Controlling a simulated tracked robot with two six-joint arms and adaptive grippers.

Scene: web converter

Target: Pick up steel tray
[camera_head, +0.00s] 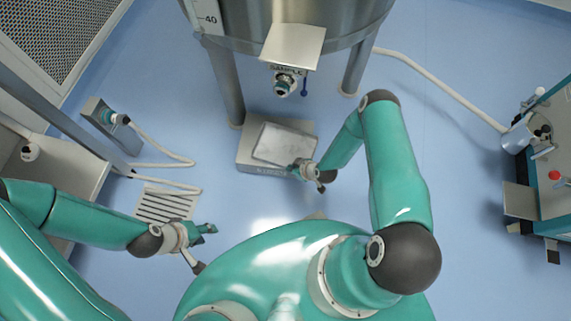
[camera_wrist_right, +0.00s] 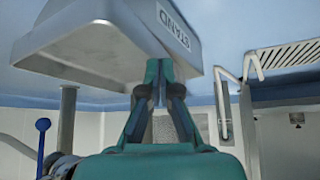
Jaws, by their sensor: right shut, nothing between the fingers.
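The steel tray (camera_head: 283,143) lies flat and slightly turned on top of a low grey stand (camera_head: 246,158) on the floor. Its top looks empty in the head view. My right gripper (camera_head: 298,168) is at the tray's lower right corner, and its fingertips overlap that corner in the picture. In the right wrist view the right gripper (camera_wrist_right: 158,68) has its fingertips together, close by the grey body marked STAND (camera_wrist_right: 130,40). I cannot tell whether they touch it. My left gripper (camera_head: 207,229) hangs over bare floor, well left of the tray; its finger opening is unclear.
A large steel vessel (camera_head: 300,30) on legs stands behind the tray, with an outlet (camera_head: 286,82) hanging over the stand. A hose and floor grate (camera_head: 167,203) lie to the left. A machine (camera_head: 550,160) stands at the right.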

